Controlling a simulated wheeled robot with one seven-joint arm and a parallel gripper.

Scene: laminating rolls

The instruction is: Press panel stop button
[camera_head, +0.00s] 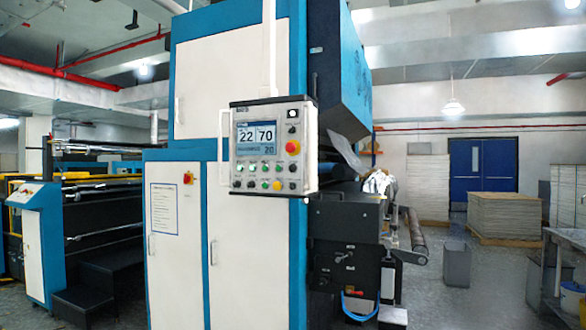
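The control panel (273,146) is a white box with a black frame, hung from a white post in front of the blue and white machine. Its lit screen (257,138) shows 22 and 70. The button labels are too small to read, so I cannot tell which one is marked stop. My gripper is not in view.
The laminating machine (240,60) fills the middle, with a red switch (188,177) on its cabinet. Rollers (415,235) stick out at its right. Stacked sheets (505,215), a grey bin (457,264) and a table (570,237) stand to the right. Grey floor there is open.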

